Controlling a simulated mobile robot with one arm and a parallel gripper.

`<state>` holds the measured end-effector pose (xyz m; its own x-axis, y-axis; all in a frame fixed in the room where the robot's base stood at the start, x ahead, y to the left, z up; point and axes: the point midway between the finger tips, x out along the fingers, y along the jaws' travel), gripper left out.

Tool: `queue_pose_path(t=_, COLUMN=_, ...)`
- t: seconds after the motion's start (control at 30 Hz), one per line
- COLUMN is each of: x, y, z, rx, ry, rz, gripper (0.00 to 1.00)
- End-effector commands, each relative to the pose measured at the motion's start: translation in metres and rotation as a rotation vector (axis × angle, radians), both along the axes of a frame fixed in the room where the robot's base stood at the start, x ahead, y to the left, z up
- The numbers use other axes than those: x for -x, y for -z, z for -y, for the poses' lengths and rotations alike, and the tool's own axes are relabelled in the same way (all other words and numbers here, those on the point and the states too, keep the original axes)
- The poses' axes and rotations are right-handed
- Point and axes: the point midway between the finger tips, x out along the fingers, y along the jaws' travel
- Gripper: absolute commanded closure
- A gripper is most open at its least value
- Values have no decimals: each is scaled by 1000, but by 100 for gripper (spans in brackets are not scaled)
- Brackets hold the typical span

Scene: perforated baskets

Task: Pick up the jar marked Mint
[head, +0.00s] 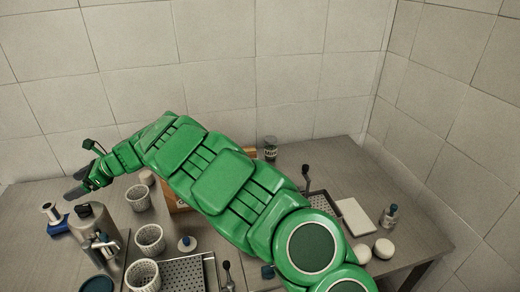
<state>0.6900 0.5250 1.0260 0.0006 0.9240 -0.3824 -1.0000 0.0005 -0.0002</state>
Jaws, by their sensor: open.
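My green arm stretches across the table from the lower right to the upper left. My gripper (78,182) is at its far left end, with dark fingers apart and nothing visible between them. A jar (271,148) with a dark label stands at the back of the table, just behind my arm and far to the right of my gripper. Its label is too small to read. A small bottle or jar (390,215) with a dark top stands at the right; its marking cannot be read either. I cannot tell which is marked Mint.
Several white perforated baskets (149,240) stand at the left, beside a grey metal machine (93,225) and a blue-based item (53,215). My arm partly hides a brown box (178,199). A white board (355,217) and two white round objects (383,248) lie at the right.

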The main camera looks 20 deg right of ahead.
Motion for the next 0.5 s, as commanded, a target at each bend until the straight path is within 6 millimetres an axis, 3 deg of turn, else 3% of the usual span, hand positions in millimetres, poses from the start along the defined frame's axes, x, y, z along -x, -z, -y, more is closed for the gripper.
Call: queue_pose_path(t=0.5, x=0, y=-83, z=0, rx=-1, ry=0, rz=3, gripper=14)
